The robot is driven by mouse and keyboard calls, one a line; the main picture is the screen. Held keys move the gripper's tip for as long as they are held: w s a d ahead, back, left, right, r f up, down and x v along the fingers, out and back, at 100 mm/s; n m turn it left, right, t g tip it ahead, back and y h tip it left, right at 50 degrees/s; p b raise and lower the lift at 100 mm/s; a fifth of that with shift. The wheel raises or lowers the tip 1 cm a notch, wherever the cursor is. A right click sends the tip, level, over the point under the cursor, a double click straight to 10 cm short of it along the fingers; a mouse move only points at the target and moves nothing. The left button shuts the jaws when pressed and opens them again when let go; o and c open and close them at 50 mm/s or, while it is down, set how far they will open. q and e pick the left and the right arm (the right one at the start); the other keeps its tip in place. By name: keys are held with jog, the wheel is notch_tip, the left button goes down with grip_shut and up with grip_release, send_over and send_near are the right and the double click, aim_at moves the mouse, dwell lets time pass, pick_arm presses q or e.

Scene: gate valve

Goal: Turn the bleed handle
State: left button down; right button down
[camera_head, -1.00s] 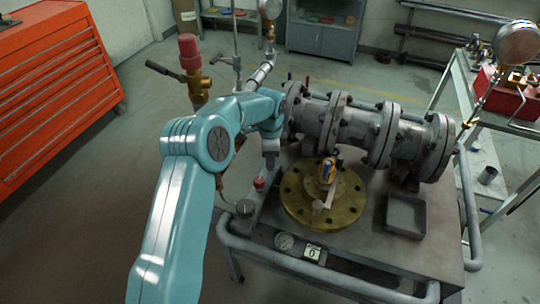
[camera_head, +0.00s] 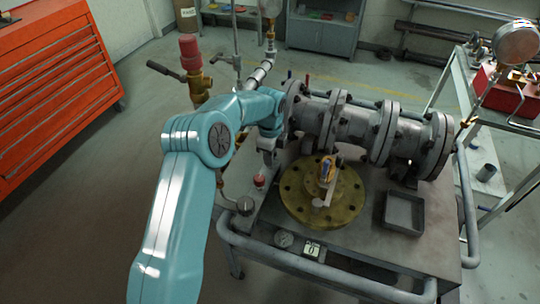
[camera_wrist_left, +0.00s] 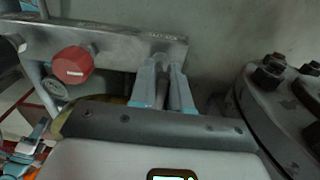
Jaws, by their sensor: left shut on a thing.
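My left gripper (camera_head: 270,158) reaches down at the near left end of the grey flanged pipe. In the left wrist view its two narrow fingers (camera_wrist_left: 168,88) are close together at the right end of a flat metal block. They are shut on a slim piece, which I take to be the bleed handle; the fingers hide most of it. A red knob (camera_wrist_left: 72,65) sits on the same block, left of the fingers and apart from them. It also shows in the head view (camera_head: 259,182), just below the gripper. My right gripper is out of view.
The flanged pipe (camera_head: 350,125) lies right of the gripper. A round brass flange (camera_head: 290,190) and a grey tray (camera_head: 404,212) are on the bench. A tubular rail (camera_head: 330,279) runs along its front. A red-capped brass valve (camera_head: 193,75) stands left.

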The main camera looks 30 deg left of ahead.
pick_arm(q)
jog(key=shift+w+d, duration=0.1)
jog(key=c, duration=1.2)
grip_release()
